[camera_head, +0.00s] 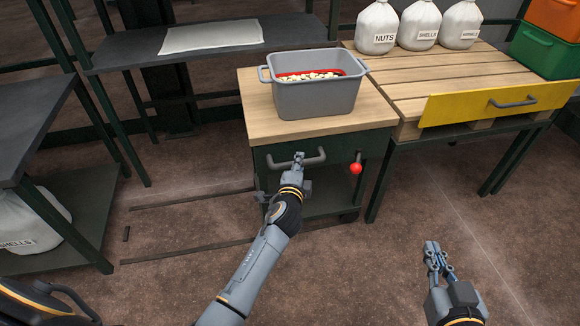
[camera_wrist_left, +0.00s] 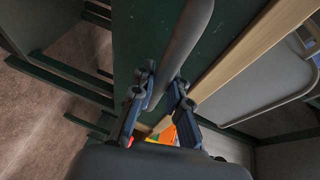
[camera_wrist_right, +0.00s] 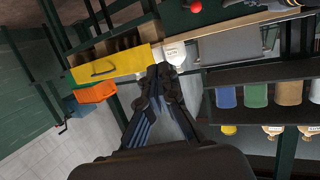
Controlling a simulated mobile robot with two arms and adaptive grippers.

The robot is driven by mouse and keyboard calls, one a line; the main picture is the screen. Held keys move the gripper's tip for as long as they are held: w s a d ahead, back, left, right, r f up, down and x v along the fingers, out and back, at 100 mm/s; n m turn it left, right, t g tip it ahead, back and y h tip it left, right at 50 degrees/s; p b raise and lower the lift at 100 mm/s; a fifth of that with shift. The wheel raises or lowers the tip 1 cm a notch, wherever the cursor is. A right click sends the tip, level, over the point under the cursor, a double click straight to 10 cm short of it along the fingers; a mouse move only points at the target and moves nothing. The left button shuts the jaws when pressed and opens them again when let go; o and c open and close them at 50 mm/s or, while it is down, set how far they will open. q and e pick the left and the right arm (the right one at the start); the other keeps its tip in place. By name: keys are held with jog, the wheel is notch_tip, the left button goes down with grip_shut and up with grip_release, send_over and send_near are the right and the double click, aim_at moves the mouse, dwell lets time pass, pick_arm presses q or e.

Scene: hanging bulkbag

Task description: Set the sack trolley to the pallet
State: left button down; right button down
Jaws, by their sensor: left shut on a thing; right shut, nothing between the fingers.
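The sack trolley (camera_head: 330,129) has a wooden top, a dark green front, a grey bar handle (camera_head: 318,158) and a red-knobbed lever (camera_head: 356,167). My left gripper (camera_head: 299,160) is shut on the handle, which also shows between its fingers in the left wrist view (camera_wrist_left: 187,40). The slatted wooden pallet (camera_head: 413,83) lies on a dark green stand right of the trolley. Their tops look close together; I cannot tell whether they touch. My right gripper (camera_head: 433,248) is shut and empty over the floor, right of the trolley.
A grey tub (camera_head: 318,97) of pale nuts stands on the trolley. White sacks (camera_head: 376,27), a green crate (camera_head: 545,52) and a yellow panel with a handle (camera_head: 499,103) are at the pallet. Dark shelving (camera_head: 200,45) stands left and behind. Floor rails (camera_head: 190,198) lie left of the trolley.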

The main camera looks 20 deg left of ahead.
pick_arm(q)
jog(key=shift+w+d, duration=0.3)
jog(key=shift+d, duration=0.2)
jog(key=shift+r, duration=0.1)
pick_arm(e)
jog(key=shift+w+r+t+y, duration=0.3)
jog(key=shift+r+t, duration=0.1)
jog(key=shift+r, duration=0.25)
pick_arm(q)
jog(key=shift+d, duration=0.1)
jog(key=c, duration=1.3)
grip_release()
jog(key=shift+w+d, duration=0.1)
pick_arm(e)
jog(key=shift+d, duration=0.1)
pick_arm(q)
jog(key=shift+s, duration=0.25)
jog(key=v, duration=1.1)
jog(key=shift+s, duration=0.25)
